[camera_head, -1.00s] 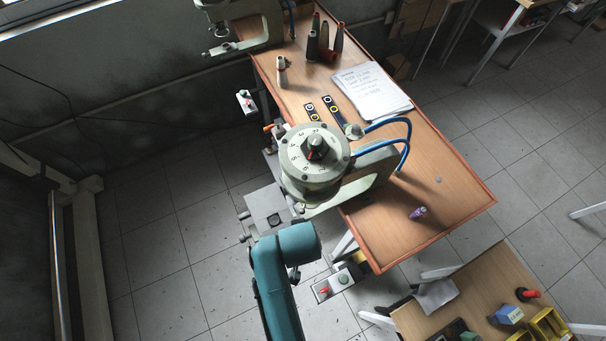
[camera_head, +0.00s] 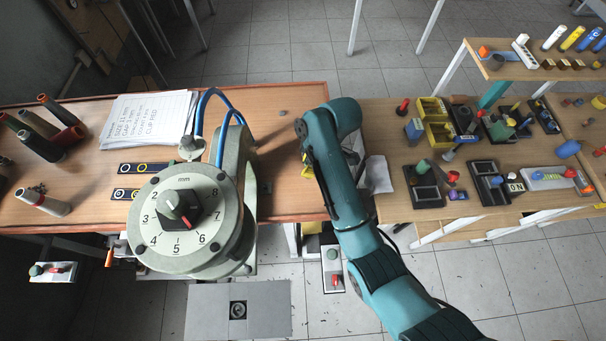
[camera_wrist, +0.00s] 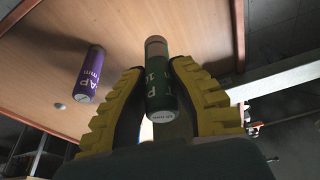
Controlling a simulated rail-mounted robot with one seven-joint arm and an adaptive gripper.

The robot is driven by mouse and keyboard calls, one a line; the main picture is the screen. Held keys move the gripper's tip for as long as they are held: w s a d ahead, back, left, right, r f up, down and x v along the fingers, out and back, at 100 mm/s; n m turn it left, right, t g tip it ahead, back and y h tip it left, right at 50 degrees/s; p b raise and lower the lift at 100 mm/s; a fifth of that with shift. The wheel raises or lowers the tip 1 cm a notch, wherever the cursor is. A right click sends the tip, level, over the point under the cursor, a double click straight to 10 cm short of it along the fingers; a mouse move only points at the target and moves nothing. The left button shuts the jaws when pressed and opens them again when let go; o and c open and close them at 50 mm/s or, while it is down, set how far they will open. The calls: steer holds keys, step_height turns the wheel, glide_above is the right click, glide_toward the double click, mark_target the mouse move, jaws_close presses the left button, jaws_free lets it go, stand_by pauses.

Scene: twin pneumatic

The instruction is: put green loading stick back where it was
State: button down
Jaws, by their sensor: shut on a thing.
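In the wrist view, a green loading stick (camera_wrist: 160,92) with white lettering and a paler far part sits between the yellow ribbed fingers of my gripper (camera_wrist: 158,100). The gripper is shut on it. A purple stick (camera_wrist: 89,74) with white lettering is beside it to the left, apart from the fingers, against the wooden table top. In the head view my arm covers nearly all of the gripper; only a bit of yellow shows at the right end of the press table. The held stick and purple stick are hidden there.
The press with a numbered dial (camera_head: 178,218) and blue hoses stands left of my arm on the wooden table (camera_head: 290,125). A second table (camera_head: 398,205) at right holds yellow bins (camera_head: 434,122), black holders and small parts.

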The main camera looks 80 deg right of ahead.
step_height(320, 180, down, 5)
steer(key=shift+f, duration=0.1)
steer(key=shift+f, duration=0.1)
steer(key=c, duration=1)
jaws_free()
steer(key=shift+c, duration=0.2)
steer(key=p+v, duration=0.2)
steer(key=v, duration=1)
steer(key=shift+p, duration=0.3)
steer(key=shift+w, duration=0.1)
